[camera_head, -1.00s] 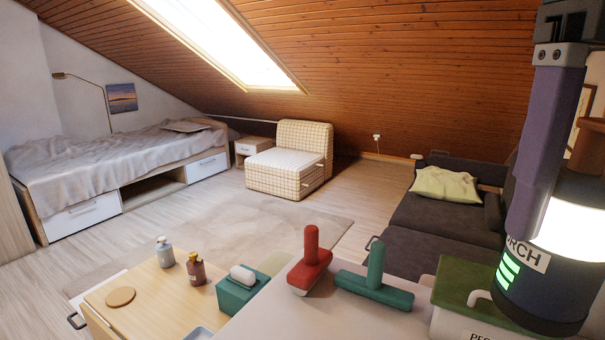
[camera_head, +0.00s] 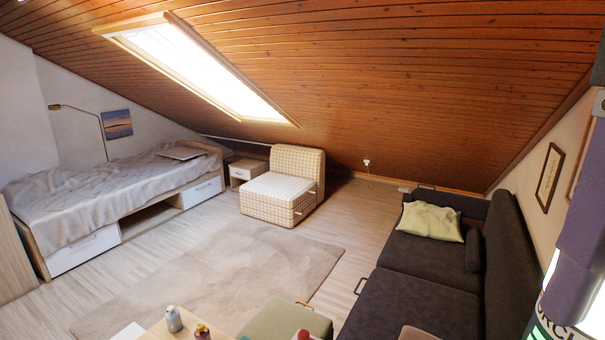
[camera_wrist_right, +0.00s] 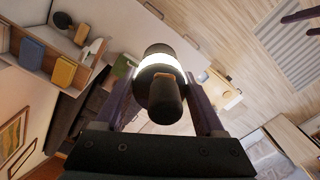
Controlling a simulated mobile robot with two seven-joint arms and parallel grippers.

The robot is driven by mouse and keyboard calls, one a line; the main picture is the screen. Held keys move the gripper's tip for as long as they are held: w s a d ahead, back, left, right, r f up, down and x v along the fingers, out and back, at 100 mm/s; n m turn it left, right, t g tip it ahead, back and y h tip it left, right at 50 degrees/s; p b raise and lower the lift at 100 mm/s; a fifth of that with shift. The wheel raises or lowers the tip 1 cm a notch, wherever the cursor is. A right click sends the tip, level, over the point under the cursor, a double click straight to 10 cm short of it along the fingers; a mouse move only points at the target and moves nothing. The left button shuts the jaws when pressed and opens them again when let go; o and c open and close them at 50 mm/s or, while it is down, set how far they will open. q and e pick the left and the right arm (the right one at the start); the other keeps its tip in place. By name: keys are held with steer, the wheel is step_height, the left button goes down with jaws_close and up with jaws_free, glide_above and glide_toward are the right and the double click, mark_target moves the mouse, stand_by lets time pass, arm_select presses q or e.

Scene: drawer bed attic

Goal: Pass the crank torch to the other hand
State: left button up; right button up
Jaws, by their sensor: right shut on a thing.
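The crank torch (camera_wrist_right: 160,62) is a dark cylinder with a glowing white band and a dark knob facing the right wrist camera. My right gripper (camera_wrist_right: 160,90) is shut on it, with a purple finger on each side. In the head view the torch (camera_head: 562,318) is cut off at the lower right corner, partly behind a purple finger. Two dark purple bars that look like the fingers of my left gripper (camera_wrist_right: 306,23) show at the upper right edge of the right wrist view. They stand apart with nothing between them, clear of the torch.
A dark sofa (camera_head: 405,305) with a pale cushion stands at the right. A low wooden table (camera_head: 158,333) with small bottles, a green stool (camera_head: 285,322) and a rug (camera_head: 215,275) lie ahead. A checked chair (camera_head: 280,190) and a bed (camera_head: 100,190) stand farther back.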

steer(key=r+p, duration=0.1)
steer(key=r, duration=0.1)
steer(key=r+p, duration=0.1)
steer(key=s+r+p, duration=0.1)
steer(key=r, duration=0.1)
steer(key=shift+r+p, duration=0.3)
steer(key=shift+p, duration=0.1)
steer(key=shift+w+a, duration=0.15)
steer(key=shift+a, duration=0.15)
arm_select(q)
steer(key=w+d+r+m+t+h, duration=0.2)
steer(key=d+r+t+h, duration=0.3)
steer(key=r, duration=0.7)
steer(key=w+d+r+m+t+h, duration=0.1)
steer(key=w+d+r+t+h, duration=0.1)
steer(key=d+r+t, duration=0.55)
steer(key=w+d+r, duration=0.2)
steer(key=w+r, duration=0.2)
steer(key=w, duration=0.6)
steer(key=shift+w, duration=0.25)
arm_select(e)
steer(key=w+a+r+n, duration=0.1)
steer(key=w+a, duration=0.1)
steer(key=a, duration=0.8)
steer(key=w+a+r+n, duration=0.1)
steer(key=w+a+r, duration=0.1)
steer(key=a, duration=0.8)
steer(key=shift+w+a+r, duration=0.2)
steer(key=shift+w+a, duration=0.15)
steer(key=shift+w, duration=0.45)
